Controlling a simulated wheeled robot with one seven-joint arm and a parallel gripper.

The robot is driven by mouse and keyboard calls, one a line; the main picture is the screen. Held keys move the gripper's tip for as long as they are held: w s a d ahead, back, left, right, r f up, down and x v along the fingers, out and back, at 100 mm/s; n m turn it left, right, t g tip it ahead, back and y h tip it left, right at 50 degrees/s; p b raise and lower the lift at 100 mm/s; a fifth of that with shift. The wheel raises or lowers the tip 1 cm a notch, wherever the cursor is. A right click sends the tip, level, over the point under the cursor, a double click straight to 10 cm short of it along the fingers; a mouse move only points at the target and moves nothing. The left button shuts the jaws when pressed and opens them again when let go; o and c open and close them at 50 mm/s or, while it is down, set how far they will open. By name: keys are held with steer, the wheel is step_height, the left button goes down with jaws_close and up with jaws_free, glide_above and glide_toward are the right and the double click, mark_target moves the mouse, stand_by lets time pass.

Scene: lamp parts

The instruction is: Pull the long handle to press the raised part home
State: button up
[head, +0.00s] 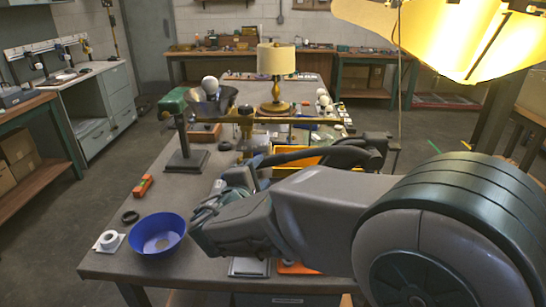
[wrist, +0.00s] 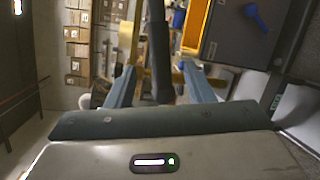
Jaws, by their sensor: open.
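In the wrist view a long dark handle (wrist: 158,45) runs upright in the picture, between the two blue fingers of my gripper (wrist: 159,70). The fingers are apart, one on each side of it, with gaps showing, so the gripper is open around the handle and not closed on it. A yellow bar (wrist: 125,42) shows just left of the handle. In the head view a brass-coloured beam (head: 222,119) with an upright brass fitting stands on the bench. My arm covers much of the area near it. I cannot make out the raised part or the fingertips clearly there.
On the bench (head: 165,185) are a blue bowl (head: 158,238), a white round part (head: 109,240), a dark ring (head: 130,216), an orange block (head: 143,186) and a lamp (head: 276,75). A dark stand (head: 186,160) rises near the beam.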

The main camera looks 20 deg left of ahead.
mark_target(273, 158)
steer(key=w, duration=0.3)
steer(key=w+p, duration=0.1)
steer(key=w, duration=0.2)
steer(key=w+f, duration=0.1)
steer(key=w, duration=0.2)
steer(key=shift+w+d+f+p, duration=0.1)
steer(key=shift+w+d+p, duration=0.15)
steer(key=shift+p, duration=0.1)
jaws_close()
